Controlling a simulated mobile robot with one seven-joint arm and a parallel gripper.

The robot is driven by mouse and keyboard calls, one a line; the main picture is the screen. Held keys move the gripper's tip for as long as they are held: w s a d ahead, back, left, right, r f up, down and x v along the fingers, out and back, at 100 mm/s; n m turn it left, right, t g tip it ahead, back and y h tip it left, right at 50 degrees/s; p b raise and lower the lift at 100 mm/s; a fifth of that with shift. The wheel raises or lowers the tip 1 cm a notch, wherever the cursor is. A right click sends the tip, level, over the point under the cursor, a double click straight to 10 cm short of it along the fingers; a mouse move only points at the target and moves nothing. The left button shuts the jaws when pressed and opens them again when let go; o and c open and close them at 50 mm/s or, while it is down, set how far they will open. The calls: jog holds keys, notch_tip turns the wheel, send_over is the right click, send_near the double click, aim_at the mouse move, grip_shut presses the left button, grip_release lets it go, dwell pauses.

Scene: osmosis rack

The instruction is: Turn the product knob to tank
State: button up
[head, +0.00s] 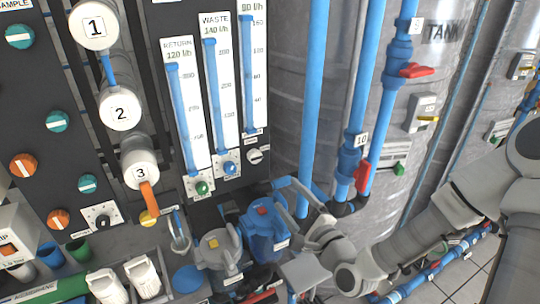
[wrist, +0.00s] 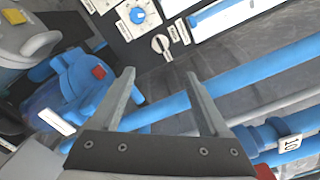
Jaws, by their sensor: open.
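The likely product knob is a small white selector (head: 254,156) on the dark panel, under the right-hand flow tube in the head view. It also shows as a white knob with a bar-shaped handle (wrist: 161,44) at the upper middle of the wrist view. Its small labels are too small to read. My gripper (head: 292,195) is in front of the panel, below and to the right of this knob. In the wrist view my gripper (wrist: 160,75) has its two grey fingers apart, with nothing between them. The knob appears beyond the fingertips, apart from them.
A blue knob (head: 229,168) and a green knob (head: 202,188) sit left of the white one. A blue pump-like unit (head: 262,235) stands below the panel, close to my gripper. A vertical blue pipe (head: 314,100) and a valve with a red handle (head: 362,176) stand to the right.

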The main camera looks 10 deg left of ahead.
aim_at(257, 158)
jog(key=b+x, duration=0.2)
jog(key=x, duration=1.5)
jog(key=shift+w+a+b, duration=0.15)
jog(key=shift+a+b, duration=0.05)
jog(key=shift+b, duration=0.15)
grip_shut()
